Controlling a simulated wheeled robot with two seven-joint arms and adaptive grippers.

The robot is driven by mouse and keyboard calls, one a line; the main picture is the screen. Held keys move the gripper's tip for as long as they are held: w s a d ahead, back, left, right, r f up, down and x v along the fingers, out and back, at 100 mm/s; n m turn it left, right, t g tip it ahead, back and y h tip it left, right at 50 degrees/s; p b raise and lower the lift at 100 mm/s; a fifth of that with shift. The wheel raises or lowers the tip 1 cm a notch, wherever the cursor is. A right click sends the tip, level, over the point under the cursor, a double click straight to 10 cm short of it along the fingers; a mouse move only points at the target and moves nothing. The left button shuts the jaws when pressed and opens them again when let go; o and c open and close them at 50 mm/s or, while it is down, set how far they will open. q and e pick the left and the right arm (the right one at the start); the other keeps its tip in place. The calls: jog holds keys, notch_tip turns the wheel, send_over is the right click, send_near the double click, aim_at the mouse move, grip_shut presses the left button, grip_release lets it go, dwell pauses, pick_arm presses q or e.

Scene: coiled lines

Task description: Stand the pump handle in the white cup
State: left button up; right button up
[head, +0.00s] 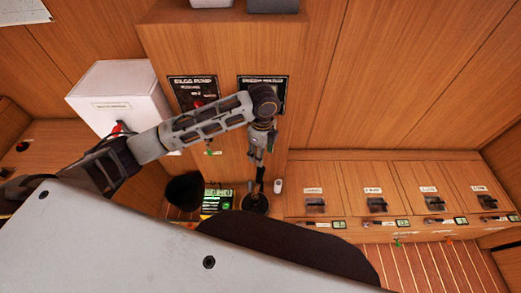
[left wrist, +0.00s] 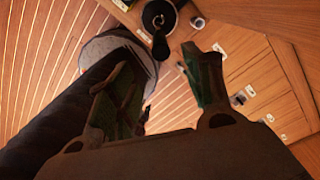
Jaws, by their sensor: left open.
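The dark pump handle (head: 261,176) rises from a round black base (head: 255,204) below my left gripper in the head view. In the left wrist view the handle (left wrist: 160,44) points toward the camera from that base, beyond the fingertips. The small white cup (head: 278,185) stands just right of the base, apart from the handle; it also shows in the left wrist view (left wrist: 198,22). My left gripper (head: 256,157) is open, with nothing seen between its fingers (left wrist: 165,72). It is above the handle; contact is not clear. My right gripper is not in view.
A green-lit device (head: 216,201) sits left of the base. A white box (head: 117,98) stands at the left. A wooden panel with two dark signs (head: 263,90) is behind my arm. Several labelled switch drawers (head: 377,204) line the right side. Striped floor (head: 430,266) lies below.

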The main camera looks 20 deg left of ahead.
aim_at(260, 173)
pick_arm(q)
jog(key=shift+f, duration=0.1)
notch_tip(260, 173, down, 12)
jog(key=shift+s+r, duration=0.1)
jog(key=shift+s, duration=0.05)
jog(key=shift+a+f, duration=0.1)
jog(key=shift+f, duration=0.85)
grip_shut()
dwell(0.4)
jog(key=shift+r, duration=0.1)
